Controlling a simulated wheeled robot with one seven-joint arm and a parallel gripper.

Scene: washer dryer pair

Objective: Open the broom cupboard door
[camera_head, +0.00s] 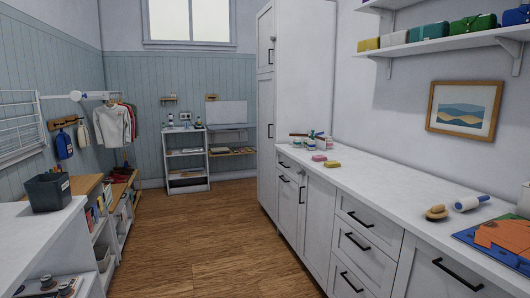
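A tall white cupboard (265,100), which looks like the broom cupboard, stands at the far end of the right-hand counter. I see its front at a steep angle. It has a small upper door with a dark handle (271,57) and a taller lower door with a dark vertical handle (270,131). Both doors look shut. My gripper is not in view.
A wooden floor (205,240) runs clear down the middle. A white counter (390,190) with drawers and bar handles lines the right. Low shelves (110,215) and a clothes rail (95,96) line the left. A small white rack (186,165) stands at the back.

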